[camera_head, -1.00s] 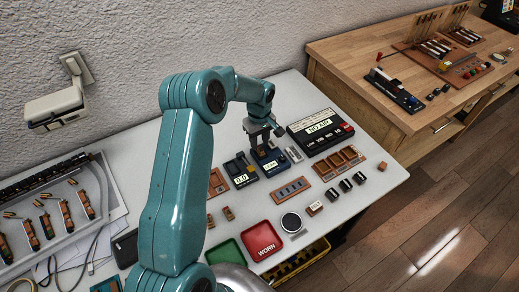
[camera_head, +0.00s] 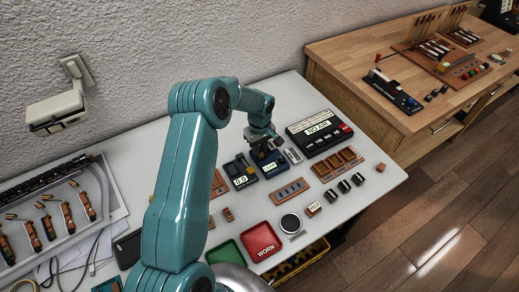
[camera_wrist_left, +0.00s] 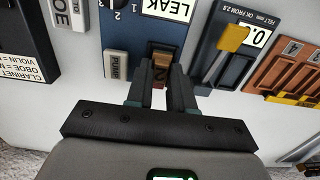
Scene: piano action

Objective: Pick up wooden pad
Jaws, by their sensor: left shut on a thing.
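My left gripper (camera_head: 265,156) reaches down over a dark blue tester (camera_head: 272,172) on the white table. In the left wrist view, the two dark fingers (camera_wrist_left: 161,80) are closed around the sides of a small brown wooden pad (camera_wrist_left: 162,60). The pad is at the face of the blue tester (camera_wrist_left: 165,35), beside a key marked PUMP. I cannot tell whether it still touches the tester. In the head view the pad is hidden by the gripper. My right gripper is in neither view.
A gauge with a yellow lever (camera_wrist_left: 233,38) stands close beside the tester. A black display console (camera_head: 322,131), a slotted wooden rack (camera_head: 337,163), a red WORN tray (camera_head: 262,241) and a green tray (camera_head: 226,252) lie around.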

